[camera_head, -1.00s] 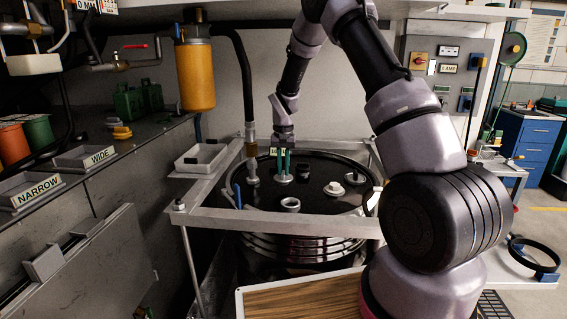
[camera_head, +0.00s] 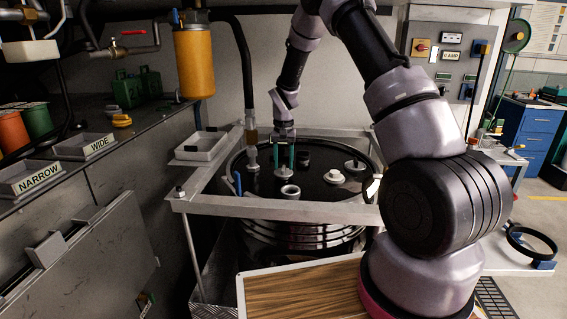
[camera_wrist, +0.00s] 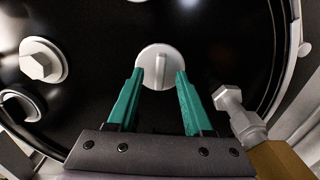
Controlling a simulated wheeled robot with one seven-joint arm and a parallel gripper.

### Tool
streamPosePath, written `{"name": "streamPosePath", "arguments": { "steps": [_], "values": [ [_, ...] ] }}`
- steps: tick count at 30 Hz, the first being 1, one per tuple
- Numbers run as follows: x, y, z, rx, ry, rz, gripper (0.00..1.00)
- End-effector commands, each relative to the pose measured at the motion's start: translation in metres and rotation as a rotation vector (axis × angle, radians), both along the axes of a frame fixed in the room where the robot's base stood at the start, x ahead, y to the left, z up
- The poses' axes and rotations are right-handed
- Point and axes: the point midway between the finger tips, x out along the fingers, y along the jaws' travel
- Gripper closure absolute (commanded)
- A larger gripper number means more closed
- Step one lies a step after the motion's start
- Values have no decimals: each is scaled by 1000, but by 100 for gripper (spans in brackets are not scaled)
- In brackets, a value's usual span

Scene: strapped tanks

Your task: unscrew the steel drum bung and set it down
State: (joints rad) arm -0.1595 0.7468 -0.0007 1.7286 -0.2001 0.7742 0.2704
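A round grey bung with a raised bar across its top (camera_wrist: 158,65) sits in the black drum lid (camera_wrist: 100,50). My gripper (camera_wrist: 159,73) is open and empty. Its teal fingertips lie either side of the bar and overlap the bung's edge in the wrist view; I cannot tell if they touch it. In the head view my gripper (camera_head: 283,166) points straight down over the same bung (camera_head: 284,173) on the strapped drum (camera_head: 305,232). A pale hex-headed plug (camera_wrist: 42,62) sits on the lid to the left in the wrist view.
An open ring-shaped neck (camera_head: 290,191) and a hose fitting (camera_head: 251,158) stand close to my gripper on the lid. A metal frame (camera_head: 280,208) surrounds the drum. An empty white tray (camera_head: 200,155) is at left, with NARROW (camera_head: 38,178) and WIDE (camera_head: 98,147) bins beyond.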

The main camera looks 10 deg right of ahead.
Motion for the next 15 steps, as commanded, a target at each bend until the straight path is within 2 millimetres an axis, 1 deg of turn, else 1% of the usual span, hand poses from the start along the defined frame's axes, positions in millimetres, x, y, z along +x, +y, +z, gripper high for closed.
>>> {"name": "streamPosePath", "arguments": {
  "steps": [5, 8, 11, 15],
  "values": [
    [0, 0, 3, 0, -1, 0, 49],
    [1, 0, 13, 0, -2, -1, 49],
    [1, 0, 31, 1, -4, 0, 49],
    [1, 0, 60, 0, -3, 0, 49]
  ]
}}
